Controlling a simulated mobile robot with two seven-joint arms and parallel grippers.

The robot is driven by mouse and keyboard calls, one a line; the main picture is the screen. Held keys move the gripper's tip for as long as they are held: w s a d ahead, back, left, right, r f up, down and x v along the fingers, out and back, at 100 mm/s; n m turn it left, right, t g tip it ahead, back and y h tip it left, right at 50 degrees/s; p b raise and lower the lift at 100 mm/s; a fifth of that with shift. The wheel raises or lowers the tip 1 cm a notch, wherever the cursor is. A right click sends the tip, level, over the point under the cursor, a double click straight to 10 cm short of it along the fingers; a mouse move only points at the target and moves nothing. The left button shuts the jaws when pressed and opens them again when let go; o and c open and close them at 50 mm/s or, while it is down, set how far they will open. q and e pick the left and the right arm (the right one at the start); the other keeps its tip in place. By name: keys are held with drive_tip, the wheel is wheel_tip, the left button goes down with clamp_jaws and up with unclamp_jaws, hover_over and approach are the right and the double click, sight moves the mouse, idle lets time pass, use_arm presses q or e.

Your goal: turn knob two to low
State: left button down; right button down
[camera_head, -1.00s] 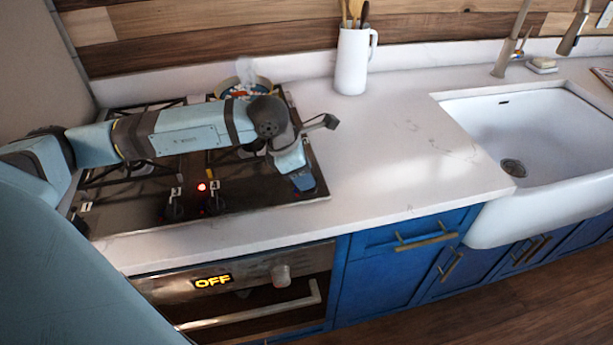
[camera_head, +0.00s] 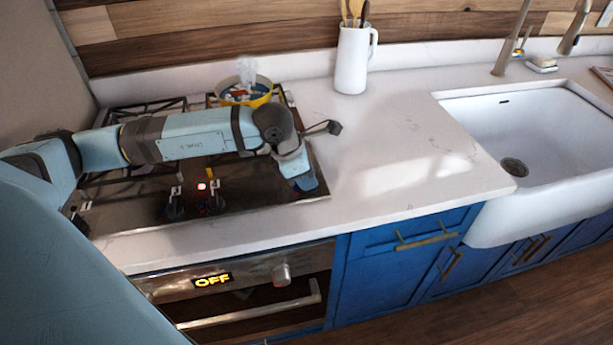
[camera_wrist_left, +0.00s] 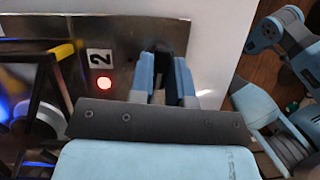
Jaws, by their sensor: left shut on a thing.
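My left gripper (camera_head: 304,182) is at the front right corner of the cooktop (camera_head: 253,197), pointing down. In the left wrist view its blue fingers (camera_wrist_left: 165,80) are shut on a dark knob (camera_wrist_left: 166,50). The knob stands beside a "2" label (camera_wrist_left: 100,58) on the steel panel, with a lit red light (camera_wrist_left: 104,83) near the label. In the head view this knob is hidden behind the gripper. Its turned angle cannot be read.
Other knobs (camera_head: 175,207) stand left along the cooktop front, with a red light between two of them. A yellow pot (camera_head: 246,93) sits at the back. The oven display (camera_head: 212,281) reads OFF. The counter (camera_head: 390,160) to the right is clear up to the sink (camera_head: 540,140).

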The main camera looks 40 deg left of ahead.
use_arm(q)
drive_tip(key=shift+f+m+g+h+b, duration=0.15)
drive_tip(key=shift+m+g+b, duration=0.1)
drive_tip(key=shift+m+b, duration=0.5)
drive_tip(key=shift+f+m+g+h+b, duration=0.15)
drive_tip(key=shift+m+g+b, duration=0.1)
drive_tip(key=shift+m+b, duration=0.5)
drive_tip(key=shift+w+m+b, duration=0.1)
drive_tip(key=shift+m+b, duration=0.25)
drive_tip(key=shift+m, duration=0.05)
drive_tip(key=shift+m+g+b, duration=0.5)
drive_tip(key=shift+m+b, duration=0.15)
drive_tip(key=shift+m, duration=0.25)
drive_tip(key=shift+m+b, duration=0.3)
drive_tip(key=shift+m, duration=0.1)
drive_tip(key=shift+w+r+m+g+b, duration=0.15)
drive_tip(key=shift+m+g+b, duration=0.45)
drive_tip(key=shift+m+b, duration=0.45)
drive_tip(key=shift+m, duration=0.55)
use_arm(e)
drive_tip(key=f, duration=0.3)
drive_tip(key=shift+w+a+f, duration=0.25)
drive_tip(key=shift+f, duration=0.1)
use_arm(q)
drive_tip(key=shift+h, duration=0.3)
use_arm(e)
drive_tip(key=shift+a, duration=0.1)
